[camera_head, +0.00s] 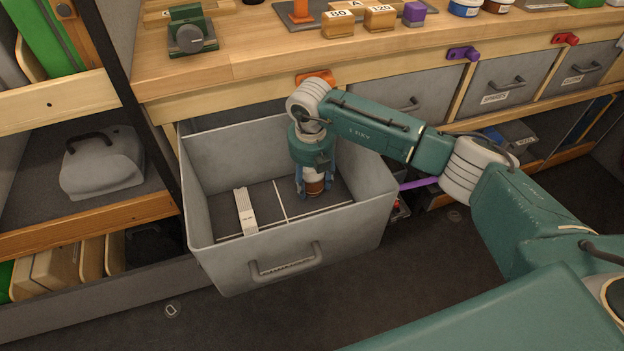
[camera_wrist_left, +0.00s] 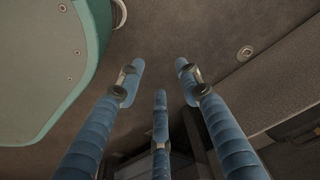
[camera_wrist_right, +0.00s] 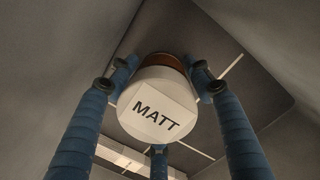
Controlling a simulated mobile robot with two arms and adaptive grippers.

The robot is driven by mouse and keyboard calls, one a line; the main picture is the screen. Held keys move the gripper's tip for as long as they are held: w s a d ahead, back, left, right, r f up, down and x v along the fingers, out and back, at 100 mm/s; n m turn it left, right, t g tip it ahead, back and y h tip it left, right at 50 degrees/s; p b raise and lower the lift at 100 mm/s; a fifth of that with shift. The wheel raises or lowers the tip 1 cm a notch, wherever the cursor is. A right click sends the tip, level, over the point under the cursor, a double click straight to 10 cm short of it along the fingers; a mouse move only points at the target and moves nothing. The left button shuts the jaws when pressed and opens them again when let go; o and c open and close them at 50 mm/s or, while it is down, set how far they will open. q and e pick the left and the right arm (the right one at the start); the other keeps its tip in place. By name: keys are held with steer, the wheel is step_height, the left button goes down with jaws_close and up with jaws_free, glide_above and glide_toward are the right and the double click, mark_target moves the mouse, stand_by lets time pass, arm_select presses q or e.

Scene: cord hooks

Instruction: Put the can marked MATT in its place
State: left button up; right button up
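The can marked MATT (camera_wrist_right: 157,105) has a white label with dark letters and a brown far end. In the head view the can (camera_head: 315,186) is inside the open grey drawer (camera_head: 220,257), low over its dark floor. I cannot tell whether it touches the floor. My right gripper (camera_head: 315,190) points down into the drawer with its blue fingers around the can. In the right wrist view the fingertips (camera_wrist_right: 158,85) press against its sides. My left gripper (camera_wrist_left: 160,80) is open and empty above the dark floor; the head view does not show it.
White lines (camera_head: 281,200) divide the drawer floor. A long white item (camera_head: 245,210) lies in its left part. The workbench (camera_head: 250,60) above holds wooden blocks (camera_head: 338,24) and a green tool (camera_head: 190,32). Shelves (camera_head: 60,105) stand at left.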

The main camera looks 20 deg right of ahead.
steer(key=shift+o, duration=1)
arm_select(q)
steer(key=shift+w+r, duration=0.15)
arm_select(e)
steer(key=shift+r, duration=0.15)
arm_select(q)
steer(key=s+f, duration=0.1)
steer(key=s+f+p, duration=0.1)
steer(key=f, duration=0.1)
steer(key=shift+s+a+f, duration=0.15)
steer(key=shift+s+f, duration=0.05)
steer(key=shift+f, duration=0.1)
arm_select(e)
steer(key=r, duration=0.8)
steer(key=s+r, duration=0.1)
steer(key=r, duration=0.3)
steer(key=shift+a, duration=0.25)
